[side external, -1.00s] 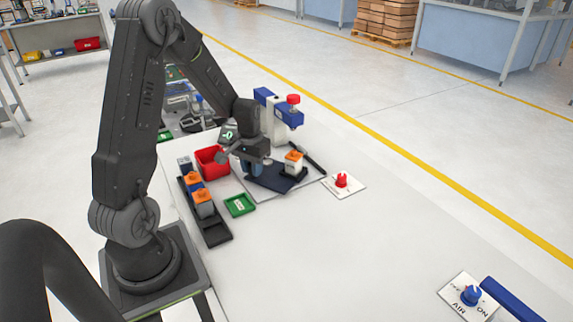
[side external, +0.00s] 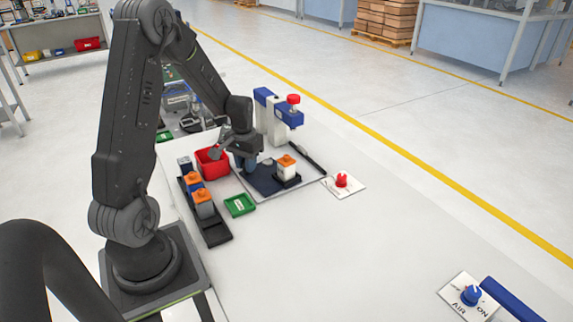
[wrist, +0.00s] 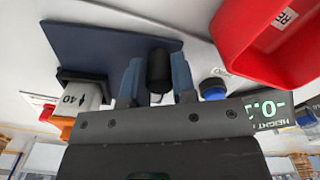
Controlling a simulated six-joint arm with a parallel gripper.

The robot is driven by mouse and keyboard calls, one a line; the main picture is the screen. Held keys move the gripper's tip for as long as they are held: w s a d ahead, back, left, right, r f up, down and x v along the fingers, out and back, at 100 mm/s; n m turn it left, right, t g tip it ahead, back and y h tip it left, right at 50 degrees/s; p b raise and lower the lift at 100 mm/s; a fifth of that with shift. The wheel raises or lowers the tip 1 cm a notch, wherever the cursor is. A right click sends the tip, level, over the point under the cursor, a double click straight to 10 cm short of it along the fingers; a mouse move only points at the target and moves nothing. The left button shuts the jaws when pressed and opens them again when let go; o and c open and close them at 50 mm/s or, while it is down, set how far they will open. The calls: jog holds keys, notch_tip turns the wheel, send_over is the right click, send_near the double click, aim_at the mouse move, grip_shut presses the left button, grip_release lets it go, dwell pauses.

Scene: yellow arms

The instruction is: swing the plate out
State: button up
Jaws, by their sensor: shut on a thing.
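The plate is a dark blue slab (side external: 262,182), also seen in the wrist view (wrist: 95,42). A black upright knob (wrist: 159,72) stands at its edge. My gripper (side external: 249,167) is shut on this knob; in the wrist view its two blue-grey fingers (wrist: 157,78) lie on both sides of it. A white block with an orange top (side external: 287,170) sits in a black holder on the plate's right part; the wrist view shows it marked "40" (wrist: 80,97). My fingertips are partly hidden by my wrist in the side view.
A white and blue press with a red knob (side external: 290,118) stands behind the plate. A red bin (side external: 212,162) is close left of my gripper. A black rack (side external: 212,230) with several blocks and a green tray (side external: 240,205) lie nearer. The table's right front is mostly clear.

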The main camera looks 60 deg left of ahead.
jog(key=shift+s+a, duration=0.1)
jog(key=shift+a, duration=0.6)
jog(key=shift+o, duration=0.4)
jog(key=shift+s+a, duration=0.1)
jog(key=o, duration=0.4)
jog(key=shift+o, duration=0.2)
jog(key=shift+r, duration=0.1)
notch_tip(320, 180, up, 7)
jog(key=shift+r, duration=0.15)
